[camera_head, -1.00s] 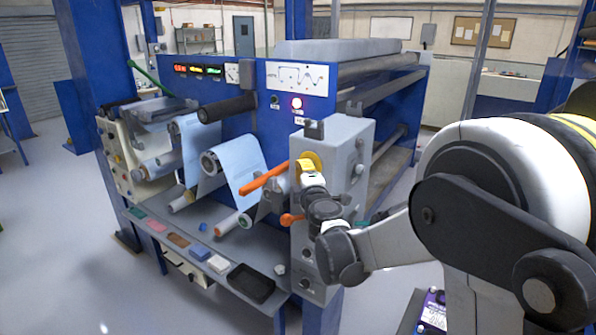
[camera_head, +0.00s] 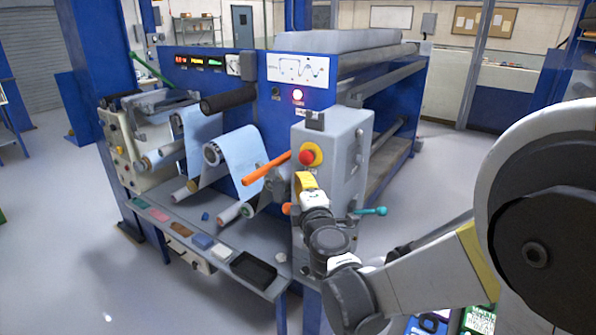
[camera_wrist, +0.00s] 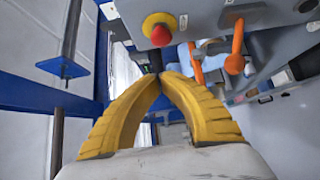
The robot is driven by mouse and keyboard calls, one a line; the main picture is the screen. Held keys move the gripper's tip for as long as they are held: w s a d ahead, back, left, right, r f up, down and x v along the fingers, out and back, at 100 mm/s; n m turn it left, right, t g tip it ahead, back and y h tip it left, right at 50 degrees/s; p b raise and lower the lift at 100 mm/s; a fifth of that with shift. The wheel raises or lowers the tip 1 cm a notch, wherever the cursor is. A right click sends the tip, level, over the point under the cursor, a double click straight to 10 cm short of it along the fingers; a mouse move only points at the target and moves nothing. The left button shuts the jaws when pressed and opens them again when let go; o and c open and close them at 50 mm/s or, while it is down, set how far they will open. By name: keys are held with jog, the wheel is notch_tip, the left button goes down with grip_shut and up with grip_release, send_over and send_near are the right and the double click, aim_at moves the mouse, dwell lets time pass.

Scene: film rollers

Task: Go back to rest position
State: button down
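My gripper (camera_head: 305,178) shows in the head view in front of the grey control box of the film roller machine, just below a red push button (camera_head: 306,157) on a yellow ring. In the wrist view, the two yellow fingers of my gripper (camera_wrist: 164,76) meet at or very near their tips, with nothing seen between them. The red button also shows in the wrist view (camera_wrist: 160,36), beyond the fingertips and apart from them.
An orange lever (camera_head: 267,168) juts left from the control box, and a teal handle (camera_head: 370,211) sticks out at its right. A shelf with a black tray (camera_head: 253,270) runs below the rollers. Open floor lies at the left.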

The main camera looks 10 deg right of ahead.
jog(key=shift+s, duration=0.25)
jog(key=shift+d, duration=0.1)
jog(key=s+d+f+m+g+h+b, duration=0.2)
jog(key=s+d+m+g, duration=0.1)
jog(key=s+d+m, duration=0.35)
jog(key=s+d+f+m+g+h+b, duration=0.1)
jog(key=s+d+f+m+g+h, duration=0.15)
jog(key=s+d+m, duration=0.35)
jog(key=s+a+f+m+g+y+b, duration=0.1)
jog(key=s+a+f, duration=0.3)
jog(key=s, duration=0.4)
jog(key=s+a+f+m+g+y+b, duration=0.1)
jog(key=s+a+f+m+g+y, duration=0.2)
jog(key=s, duration=0.5)
notch_tip(320, 180, down, 2)
jog(key=shift+s+a+f+m+g, duration=0.1)
jog(key=shift+s+a+m+g, duration=0.25)
jog(key=shift+m+g, duration=0.4)
